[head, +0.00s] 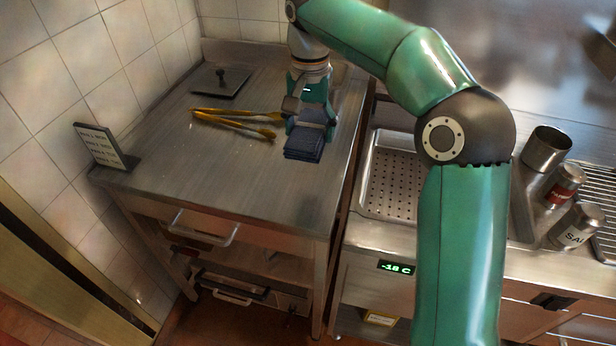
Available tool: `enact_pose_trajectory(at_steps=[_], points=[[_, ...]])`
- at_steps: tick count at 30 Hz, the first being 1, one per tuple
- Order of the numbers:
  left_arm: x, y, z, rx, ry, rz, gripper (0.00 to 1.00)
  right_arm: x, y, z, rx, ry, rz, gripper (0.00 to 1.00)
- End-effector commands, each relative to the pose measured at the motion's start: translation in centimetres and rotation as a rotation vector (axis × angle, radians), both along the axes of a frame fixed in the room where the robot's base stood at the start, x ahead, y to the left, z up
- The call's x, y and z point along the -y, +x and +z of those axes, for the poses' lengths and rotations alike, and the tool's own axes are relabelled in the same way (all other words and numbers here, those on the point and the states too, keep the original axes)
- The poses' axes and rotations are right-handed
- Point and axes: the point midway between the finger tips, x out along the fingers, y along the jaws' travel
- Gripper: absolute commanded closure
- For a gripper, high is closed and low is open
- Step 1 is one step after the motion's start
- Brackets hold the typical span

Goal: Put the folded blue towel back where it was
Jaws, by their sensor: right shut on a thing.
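The folded blue towel (303,148) is a dark blue stack of layers at the right side of the steel side table (180,170), near its right edge. My right gripper (309,122) points down at the towel's far part and is shut on it. The towel appears at the tabletop; I cannot tell whether it rests on it or hangs just above. The gripper hides the towel's far end. My left gripper is not in view.
Yellow-handled tongs (235,121) lie just left of the towel. A flat black press (221,82) is at the back, a small sign (99,147) at the left edge. Right of the table are a perforated tray (392,178), a steel cup (545,149) and shakers (575,225).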

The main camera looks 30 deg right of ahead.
Motion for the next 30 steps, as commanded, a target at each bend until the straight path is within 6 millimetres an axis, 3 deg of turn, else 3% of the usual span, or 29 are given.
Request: enact_pose_trajectory(at_steps=[1, 3, 9, 17, 24, 30], points=[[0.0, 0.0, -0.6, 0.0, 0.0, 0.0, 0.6, 0.1, -0.1, -1.8, -0.006, 0.0, -0.001, 0.63], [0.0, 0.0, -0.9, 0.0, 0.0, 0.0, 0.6, 0.1, -0.2, -3.6, -0.006, 0.0, -0.001, 0.63], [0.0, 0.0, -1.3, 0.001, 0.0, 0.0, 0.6, 0.0, -0.1, -7.5, -0.003, 0.001, -0.002, 0.63], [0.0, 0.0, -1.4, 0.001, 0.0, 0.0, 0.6, 0.1, -0.1, -9.5, -0.002, 0.001, -0.002, 0.63], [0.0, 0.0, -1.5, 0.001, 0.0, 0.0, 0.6, 0.2, -0.1, -12.6, -0.001, 0.0, -0.002, 0.63], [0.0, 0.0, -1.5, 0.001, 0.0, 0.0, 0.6, 0.2, -0.1, -13.0, 0.001, 0.0, -0.003, 0.63]])
